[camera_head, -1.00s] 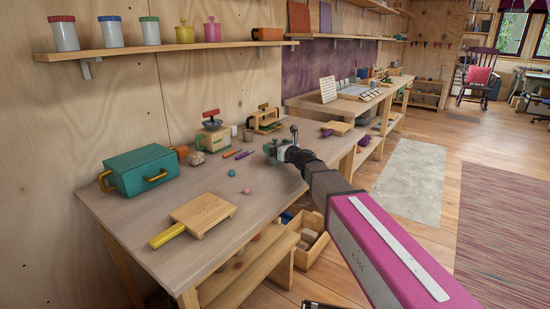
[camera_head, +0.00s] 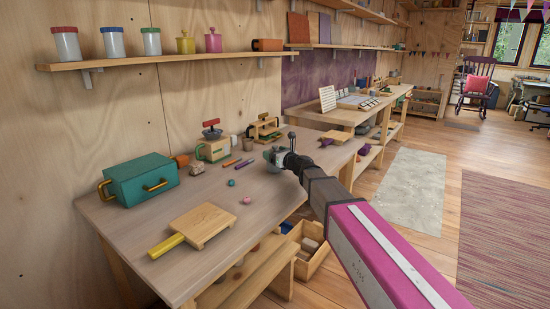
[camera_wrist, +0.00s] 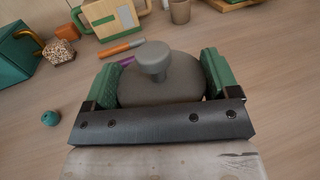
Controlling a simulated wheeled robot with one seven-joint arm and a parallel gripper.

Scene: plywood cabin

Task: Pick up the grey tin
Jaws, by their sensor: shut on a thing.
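The grey tin (camera_wrist: 160,88) has a round body and a lid with a knob on top. In the wrist view it sits between the two green fingers of my gripper (camera_wrist: 161,75), which are shut on its sides. In the head view my gripper (camera_head: 280,156) is over the right part of the workbench (camera_head: 215,262), and the tin (camera_head: 271,155) is only partly visible beside the fingers. I cannot tell whether the tin's base touches the bench.
A teal box (camera_head: 142,181), a wooden board with a yellow handle (camera_head: 203,224) and small balls lie to the left. A shelf of jars (camera_head: 165,59) hangs above. The bench front is mostly clear.

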